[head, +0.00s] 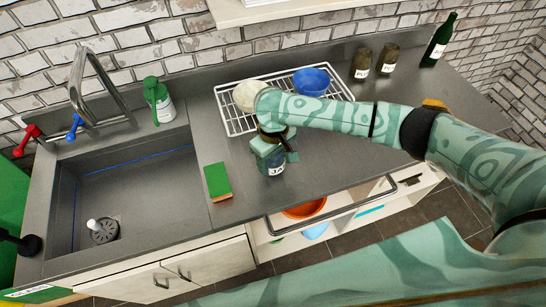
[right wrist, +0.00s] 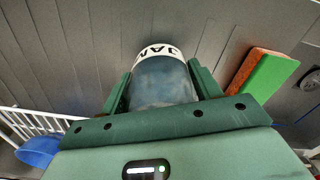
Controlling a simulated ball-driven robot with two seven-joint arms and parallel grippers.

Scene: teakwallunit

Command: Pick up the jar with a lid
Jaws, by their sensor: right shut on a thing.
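The jar with a lid (head: 272,165) stands on the grey counter (head: 330,148) near its front edge. Its lower body and part of a white label show in the head view, and my gripper hides its top. My right gripper (head: 270,148) is shut on the jar from above. In the right wrist view the bluish-grey jar (right wrist: 163,80), with a white label with dark letters, sits between the two green fingers of my gripper (right wrist: 165,88). I cannot see the lid clearly. My left gripper is not in view.
A green and orange sponge (head: 217,181) lies left of the jar, beside the sink (head: 130,170). Behind stands a white dish rack (head: 237,122) with a blue bowl (head: 311,80) and a pale bowl (head: 246,94). Two labelled jars (head: 389,58) and a dark bottle (head: 438,42) stand at the back right.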

